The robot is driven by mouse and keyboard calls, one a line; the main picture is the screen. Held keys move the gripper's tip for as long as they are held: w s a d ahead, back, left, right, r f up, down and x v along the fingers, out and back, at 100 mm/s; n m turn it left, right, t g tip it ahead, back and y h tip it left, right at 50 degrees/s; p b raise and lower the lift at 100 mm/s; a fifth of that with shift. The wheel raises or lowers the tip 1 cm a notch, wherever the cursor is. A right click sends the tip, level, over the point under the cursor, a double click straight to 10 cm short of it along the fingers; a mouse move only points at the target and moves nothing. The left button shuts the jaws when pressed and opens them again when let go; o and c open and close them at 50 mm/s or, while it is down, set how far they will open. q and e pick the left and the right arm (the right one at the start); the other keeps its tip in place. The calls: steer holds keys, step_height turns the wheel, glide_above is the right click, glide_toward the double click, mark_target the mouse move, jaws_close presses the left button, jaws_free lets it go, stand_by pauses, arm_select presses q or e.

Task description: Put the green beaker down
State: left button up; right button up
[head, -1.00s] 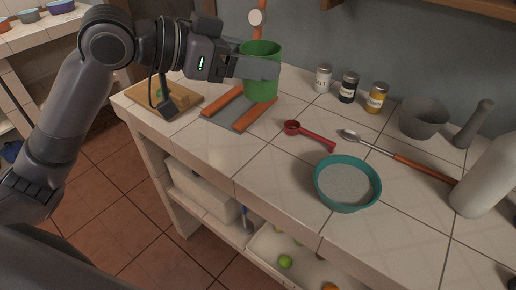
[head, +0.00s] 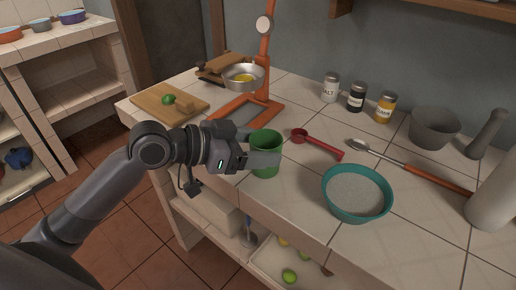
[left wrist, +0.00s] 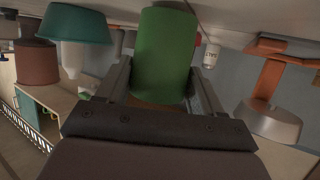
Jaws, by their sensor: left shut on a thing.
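The green beaker (head: 265,141) is upright between the fingers of my left gripper (head: 264,158), which is shut on it. It is low over the counter's front part, left of the red scoop. I cannot tell whether its base touches the tiles. In the left wrist view the green beaker (left wrist: 165,50) fills the space between the fingers of my left gripper (left wrist: 160,88). My right gripper is not in view.
Behind the beaker stands an orange stand (head: 272,85) with a metal pan (head: 243,77). The red scoop (head: 318,144) and teal bowl (head: 328,196) lie to the right. A cutting board (head: 150,98) is at the back left. Bare tiles (head: 290,185) lie between beaker and bowl.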

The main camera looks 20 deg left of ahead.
arm_select(q)
steer(key=shift+f, duration=0.25)
steer(key=o, duration=1)
steer(key=shift+o, duration=0.2)
steer(key=shift+r, duration=0.15)
steer(key=shift+s+a, duration=0.15)
steer(key=shift+a, duration=0.05)
steer(key=b+v, duration=0.1)
steer(key=v, duration=1)
steer(key=shift+s+a, duration=0.15)
steer(key=shift+s, duration=0.05)
steer(key=shift+r, duration=0.2)
